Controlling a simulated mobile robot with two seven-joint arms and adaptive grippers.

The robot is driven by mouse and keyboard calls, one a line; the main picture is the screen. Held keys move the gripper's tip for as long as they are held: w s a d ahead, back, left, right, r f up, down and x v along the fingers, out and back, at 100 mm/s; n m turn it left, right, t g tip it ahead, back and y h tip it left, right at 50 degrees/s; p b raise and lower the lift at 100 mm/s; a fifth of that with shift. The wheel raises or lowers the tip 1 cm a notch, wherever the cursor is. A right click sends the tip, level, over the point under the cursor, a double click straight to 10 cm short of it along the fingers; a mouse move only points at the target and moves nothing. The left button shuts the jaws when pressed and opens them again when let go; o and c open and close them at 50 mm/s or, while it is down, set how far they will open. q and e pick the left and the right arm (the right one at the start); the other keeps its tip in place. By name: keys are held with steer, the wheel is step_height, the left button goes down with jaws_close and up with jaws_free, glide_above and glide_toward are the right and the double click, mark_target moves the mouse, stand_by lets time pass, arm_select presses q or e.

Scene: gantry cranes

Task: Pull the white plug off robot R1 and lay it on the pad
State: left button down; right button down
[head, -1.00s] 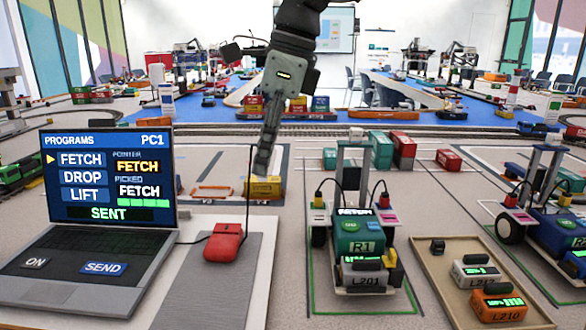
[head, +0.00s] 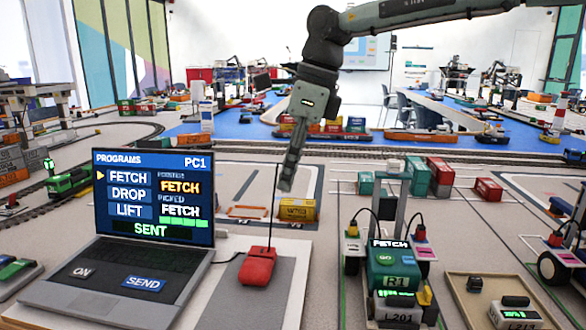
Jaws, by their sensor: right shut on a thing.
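My right gripper (head: 286,186) comes in from the top on its arm and points down, above the far part of the grey pad (head: 288,277). It is shut on the white plug, which its fingers hide. A thin black lead rises from the red box (head: 257,267) on the pad to beside the fingers. Robot R1 (head: 394,264) is the green unit at the lower right, with FETCH on its display. I make out no white plug on it; red-topped connectors with black cables show on its sides. My left gripper is not in view.
A laptop (head: 153,195) with FETCH and SENT on its screen stands left of the pad. A yellow container (head: 298,210) lies behind the gripper. A tan tray (head: 457,289) with small units is right of R1. Bare pad shows around the red box.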

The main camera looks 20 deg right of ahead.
steer(key=p, duration=0.3)
glide_above(280, 246)
steer(key=s, duration=0.3)
steer(key=w, duration=0.3)
steer(key=shift+f+b, duration=5.2)
steer(key=shift+f, duration=2.9)
steer(key=shift+f+b, duration=0.45)
steer(key=shift+f, duration=0.1)
steer(key=c, duration=1.4)
jaws_free()
steer(key=shift+r, duration=0.1)
